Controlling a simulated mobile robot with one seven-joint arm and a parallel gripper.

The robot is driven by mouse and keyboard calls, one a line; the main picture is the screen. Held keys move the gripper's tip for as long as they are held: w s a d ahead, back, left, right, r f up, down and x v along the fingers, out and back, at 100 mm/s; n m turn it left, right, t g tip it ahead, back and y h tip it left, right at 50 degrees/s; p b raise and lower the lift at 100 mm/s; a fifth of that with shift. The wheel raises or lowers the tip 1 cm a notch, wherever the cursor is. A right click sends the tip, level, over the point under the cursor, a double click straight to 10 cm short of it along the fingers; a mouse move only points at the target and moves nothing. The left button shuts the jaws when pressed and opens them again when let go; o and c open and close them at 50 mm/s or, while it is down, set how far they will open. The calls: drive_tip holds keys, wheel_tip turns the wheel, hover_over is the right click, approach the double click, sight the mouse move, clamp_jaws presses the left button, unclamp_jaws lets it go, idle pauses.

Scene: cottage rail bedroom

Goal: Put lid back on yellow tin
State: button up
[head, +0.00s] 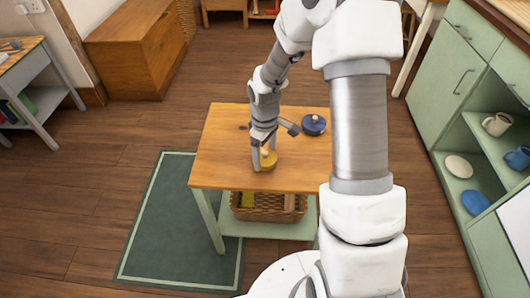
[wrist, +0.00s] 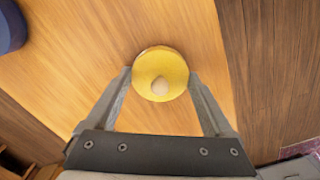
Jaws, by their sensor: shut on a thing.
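The round yellow lid (wrist: 160,67) with a pale knob is between the fingertips of my gripper (wrist: 162,78) in the wrist view. My gripper is shut on it, one finger on each side. In the head view, my gripper (head: 263,160) reaches down to the front middle of the small wooden table, and the yellow lid (head: 269,161) shows low at the tabletop, partly covered by the fingers. I cannot tell whether the yellow tin is beneath the lid; no separate tin body shows.
A blue lidded tin (head: 314,125) stands behind and right on the table (head: 222,150); its edge also shows in the wrist view (wrist: 10,28). A wicker basket (head: 268,208) sits on the lower shelf. The table's left part is clear. A green cabinet (head: 440,95) stands right.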

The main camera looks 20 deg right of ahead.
drive_tip(key=o, duration=1.1)
drive_tip(key=shift+c, duration=0.2)
wheel_tip(320, 180, up, 17)
drive_tip(key=p, duration=0.6)
drive_tip(key=shift+r, duration=0.2)
drive_tip(key=s+r+m+t, duration=0.6)
drive_tip(key=s+r+m, duration=0.2)
drive_tip(key=s+r, duration=1.05)
wheel_tip(320, 180, up, 14)
drive_tip(key=s+p, duration=0.2)
drive_tip(key=p, duration=1.3)
drive_tip(key=shift+p, duration=0.3)
